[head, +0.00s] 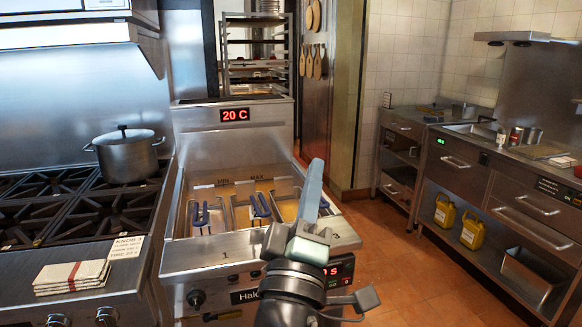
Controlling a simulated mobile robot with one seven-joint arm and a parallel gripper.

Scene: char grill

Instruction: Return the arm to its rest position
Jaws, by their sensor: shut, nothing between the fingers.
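My gripper (315,172) is in the lower middle of the head view, in front of the fryer (235,115). Its blue-grey fingers point up and are together, with nothing held. My wrist below it hides part of the fryer's front panel and right side. Fryer baskets with blue handles (203,214) sit in the fryer wells. The gripper overlaps the right end of the wells in the picture; I cannot tell how far it is from them.
A gas range (75,195) with a lidded pot (127,154) and folded cloths (72,276) stands left. A steel counter (490,165) with yellow jugs (445,212) below stands right. Open tiled floor (425,275) lies between fryer and counter. A rack (255,45) stands behind.

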